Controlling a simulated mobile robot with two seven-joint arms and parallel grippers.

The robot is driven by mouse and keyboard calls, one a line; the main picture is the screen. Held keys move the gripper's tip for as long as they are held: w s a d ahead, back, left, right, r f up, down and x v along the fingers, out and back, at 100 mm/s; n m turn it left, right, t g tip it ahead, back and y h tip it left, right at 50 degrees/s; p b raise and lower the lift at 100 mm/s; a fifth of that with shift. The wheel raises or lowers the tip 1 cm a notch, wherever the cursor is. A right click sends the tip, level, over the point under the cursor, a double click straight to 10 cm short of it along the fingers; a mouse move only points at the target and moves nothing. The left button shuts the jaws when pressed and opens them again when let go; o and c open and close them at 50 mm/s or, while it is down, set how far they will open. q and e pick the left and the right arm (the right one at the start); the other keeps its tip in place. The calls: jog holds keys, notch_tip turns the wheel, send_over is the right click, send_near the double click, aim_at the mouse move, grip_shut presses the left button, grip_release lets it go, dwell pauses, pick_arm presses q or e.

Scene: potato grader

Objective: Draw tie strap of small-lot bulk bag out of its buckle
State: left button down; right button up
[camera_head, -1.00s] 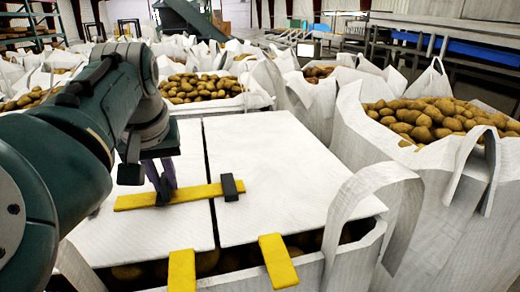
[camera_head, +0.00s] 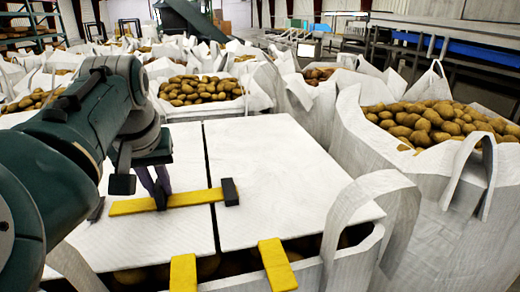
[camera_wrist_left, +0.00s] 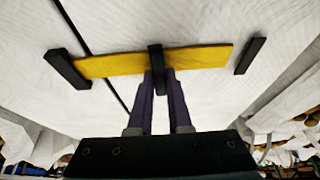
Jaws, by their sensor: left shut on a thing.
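The tie strap is a flat yellow bar (camera_head: 185,199) lying across the two white top flaps of the bulk bag (camera_head: 345,255). It also shows in the left wrist view (camera_wrist_left: 200,58). A black buckle (camera_head: 230,191) stands at its right end, on the right flap; in the wrist view this buckle (camera_wrist_left: 67,69) is on the left. The strap's end meets the buckle, and I cannot tell whether it is still inside. My left gripper (camera_head: 160,198) is shut on a black tab (camera_wrist_left: 156,58) at the strap's middle. My right gripper is out of view.
A second black block (camera_wrist_left: 250,55) lies beyond the strap's other end. Two yellow tabs (camera_head: 276,265) (camera_head: 183,273) hang at the bag's front edge. A white lifting loop (camera_head: 368,190) rises at the right front corner. Potato-filled bags (camera_head: 425,125) stand close around.

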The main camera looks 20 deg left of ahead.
aim_at(128, 201)
pick_arm(q)
jog(key=s+a+p, duration=0.2)
jog(key=a, duration=0.1)
jog(key=s+a+p, duration=0.1)
jog(key=shift+a+r, duration=0.15)
jog(key=shift+a, duration=0.2)
jog(key=shift+s+a+p, duration=0.15)
jog(key=shift+a+p, duration=0.1)
jog(key=shift+p, duration=0.05)
jog(key=shift+f, duration=0.25)
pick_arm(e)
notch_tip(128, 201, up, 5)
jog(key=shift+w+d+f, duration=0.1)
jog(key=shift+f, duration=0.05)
pick_arm(q)
jog(key=c, duration=0.8)
grip_release()
jog(key=shift+a, duration=0.15)
jog(key=shift+c, duration=0.2)
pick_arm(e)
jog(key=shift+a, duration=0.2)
pick_arm(q)
jog(key=shift+r, duration=0.1)
